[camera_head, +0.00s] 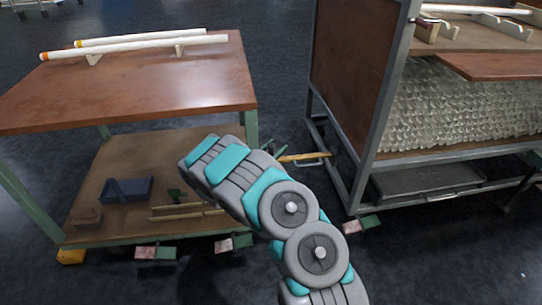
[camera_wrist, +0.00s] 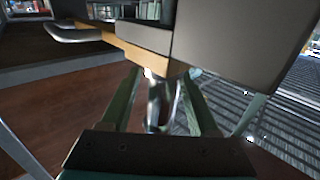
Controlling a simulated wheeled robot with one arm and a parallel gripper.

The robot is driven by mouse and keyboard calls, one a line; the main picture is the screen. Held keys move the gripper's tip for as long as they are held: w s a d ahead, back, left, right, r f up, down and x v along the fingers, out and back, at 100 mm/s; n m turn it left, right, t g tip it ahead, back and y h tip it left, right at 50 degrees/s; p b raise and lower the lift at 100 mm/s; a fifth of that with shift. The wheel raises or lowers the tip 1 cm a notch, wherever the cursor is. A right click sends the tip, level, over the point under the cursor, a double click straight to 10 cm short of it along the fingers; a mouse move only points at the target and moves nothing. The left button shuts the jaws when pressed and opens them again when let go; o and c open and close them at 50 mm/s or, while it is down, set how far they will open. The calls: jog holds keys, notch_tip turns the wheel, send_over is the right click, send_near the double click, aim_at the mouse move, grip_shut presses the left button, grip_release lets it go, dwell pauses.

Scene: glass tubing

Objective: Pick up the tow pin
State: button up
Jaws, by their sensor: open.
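In the wrist view, my gripper (camera_wrist: 163,76) is open, with its two green fingers apart. A shiny metal upright piece (camera_wrist: 155,106), which looks like the tow pin, shows between the fingers. I cannot tell whether either finger touches it. Its top lies close to a yellow-brown bar (camera_wrist: 133,51), and a metal loop handle (camera_wrist: 76,33) is at the upper left. In the head view, the yellow bar (camera_head: 303,156) and loop handle (camera_head: 314,162) lie low between the cart and the rack. I cannot make out the pin or my fingertips there, as my arm covers that area.
A wooden-topped cart (camera_head: 150,90) with white tubes (camera_head: 140,46) stands at the left. Its lower shelf holds a dark blue bin (camera_head: 126,190). A metal-framed rack (camera_head: 385,110) full of glass tubing (camera_head: 465,103) stands at the right.

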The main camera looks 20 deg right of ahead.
grip_shut()
dwell(0.5)
